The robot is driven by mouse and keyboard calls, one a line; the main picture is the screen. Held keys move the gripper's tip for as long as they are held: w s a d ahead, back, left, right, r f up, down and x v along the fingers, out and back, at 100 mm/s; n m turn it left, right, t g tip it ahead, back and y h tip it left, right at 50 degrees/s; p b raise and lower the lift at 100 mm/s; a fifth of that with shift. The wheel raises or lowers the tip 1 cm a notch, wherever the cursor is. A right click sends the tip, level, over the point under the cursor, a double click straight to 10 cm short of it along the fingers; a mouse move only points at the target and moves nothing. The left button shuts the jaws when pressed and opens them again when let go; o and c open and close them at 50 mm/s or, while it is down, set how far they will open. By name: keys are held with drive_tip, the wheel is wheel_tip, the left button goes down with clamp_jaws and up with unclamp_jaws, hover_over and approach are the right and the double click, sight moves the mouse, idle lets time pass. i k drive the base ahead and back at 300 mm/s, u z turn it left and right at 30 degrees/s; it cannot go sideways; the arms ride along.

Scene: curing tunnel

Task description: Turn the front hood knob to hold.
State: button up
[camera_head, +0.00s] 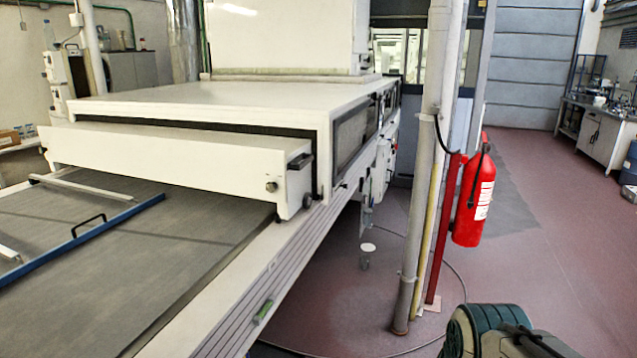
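The front hood (170,160) is a long white cover across the mouth of the curing tunnel, above the grey belt. A small round knob (271,187) sits low on the right part of its front face. The knob is too small for me to read its pointer or any marks around it. Nothing covers or touches the knob. A dark handle or latch (299,162) is at the hood's right end. My gripper is not in view, so I cannot see whether it is open or shut.
The belt (130,260) carries a blue bar with a black handle (88,225) and pale bars. A grey post (415,210) and a red fire extinguisher (473,200) stand right of the tunnel. A cable crosses the floor. Open red floor (560,250) lies further right.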

sight(271, 187)
drive_tip(key=u, duration=0.15)
drive_tip(key=i, duration=1.05)
drive_tip(key=u, duration=0.85)
